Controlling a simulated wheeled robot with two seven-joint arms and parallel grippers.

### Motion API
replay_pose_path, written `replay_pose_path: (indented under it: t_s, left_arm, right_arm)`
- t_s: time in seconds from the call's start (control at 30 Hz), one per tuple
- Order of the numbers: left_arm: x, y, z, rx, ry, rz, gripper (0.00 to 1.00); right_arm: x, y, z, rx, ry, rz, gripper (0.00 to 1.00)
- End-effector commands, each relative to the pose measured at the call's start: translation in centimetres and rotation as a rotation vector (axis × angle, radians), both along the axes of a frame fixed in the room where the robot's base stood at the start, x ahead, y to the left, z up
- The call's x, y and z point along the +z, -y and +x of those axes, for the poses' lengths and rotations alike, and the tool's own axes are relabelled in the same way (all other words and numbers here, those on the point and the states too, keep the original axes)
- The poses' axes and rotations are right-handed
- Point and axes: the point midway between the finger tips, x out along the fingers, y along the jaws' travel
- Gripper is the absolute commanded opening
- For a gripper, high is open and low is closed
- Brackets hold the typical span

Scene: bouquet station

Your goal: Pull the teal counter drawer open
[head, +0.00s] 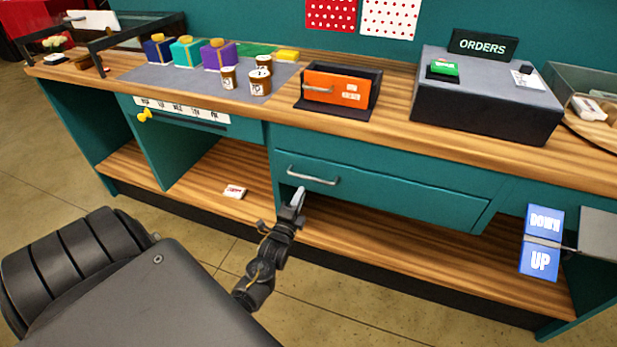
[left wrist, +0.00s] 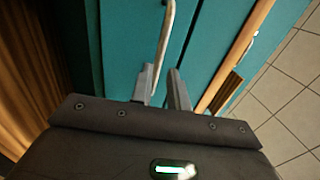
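The teal counter drawer (head: 400,195) is under the wooden counter top, right of centre in the head view. Its front shows no clear gap, so it looks shut. It has a pale metal bar handle (head: 313,177), which also shows in the left wrist view (left wrist: 165,40). My left gripper (head: 298,196) is just below the left end of the handle in the head view. In the left wrist view my left gripper's fingers (left wrist: 162,88) are apart, with the near end of the handle at the gap between them. Whether they touch it is unclear. My right gripper is not in view.
An orange-fronted box (head: 337,88) and a grey block with an ORDERS sign (head: 483,44) stand on the counter (head: 400,120). A blue DOWN/UP panel (head: 541,243) is at the right. A small white packet (head: 234,191) lies on the lower shelf. The floor in front is clear.

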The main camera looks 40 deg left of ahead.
Motion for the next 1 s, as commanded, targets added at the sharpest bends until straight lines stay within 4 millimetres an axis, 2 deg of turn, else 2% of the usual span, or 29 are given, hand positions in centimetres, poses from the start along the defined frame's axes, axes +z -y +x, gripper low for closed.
replay_pose_path:
  t_s: [0.17,0.4,0.57,0.83,1.0]
  left_arm:
    - [0.8,-1.3,3.3,0.003,0.001,0.000,0.17]
    - [1.3,-2.4,6.3,0.003,0.000,-0.001,0.17]
    - [1.5,-2.7,7.2,0.004,-0.001,0.000,0.17]
    - [1.5,-2.7,7.2,0.004,-0.001,0.000,0.17]
    - [1.5,-2.7,7.2,0.003,-0.001,0.000,0.00]
  right_arm:
    - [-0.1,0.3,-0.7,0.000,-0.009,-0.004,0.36]
    - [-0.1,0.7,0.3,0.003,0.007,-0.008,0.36]
    - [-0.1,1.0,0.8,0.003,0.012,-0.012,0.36]
    - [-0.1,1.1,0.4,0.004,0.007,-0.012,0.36]
    - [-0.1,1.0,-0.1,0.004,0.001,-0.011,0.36]
